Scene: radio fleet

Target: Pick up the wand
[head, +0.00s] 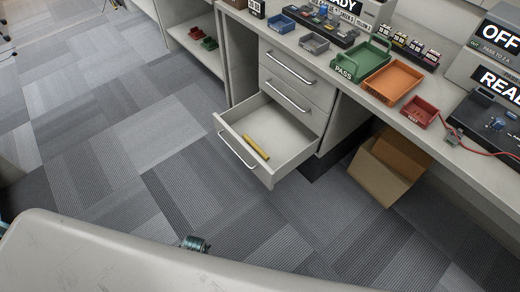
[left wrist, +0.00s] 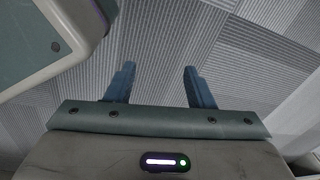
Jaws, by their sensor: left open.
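A yellow stick-shaped thing, which looks like the wand (head: 256,147), lies in the pulled-out bottom drawer (head: 292,133) of the cabinet under the bench. My left gripper shows in the left wrist view (left wrist: 160,84), with its two blue fingers apart and only carpet between them. It is away from the drawer, and the wand does not show in that view. A small teal part of mine shows at the lower middle of the head view. My right gripper is not in view.
The bench holds a green PASS tray (head: 362,62), an orange tray (head: 393,80) and a small red bin (head: 419,111). An open cardboard box (head: 388,168) sits on the floor under the bench. The carpet (head: 110,150) left of the drawer is clear.

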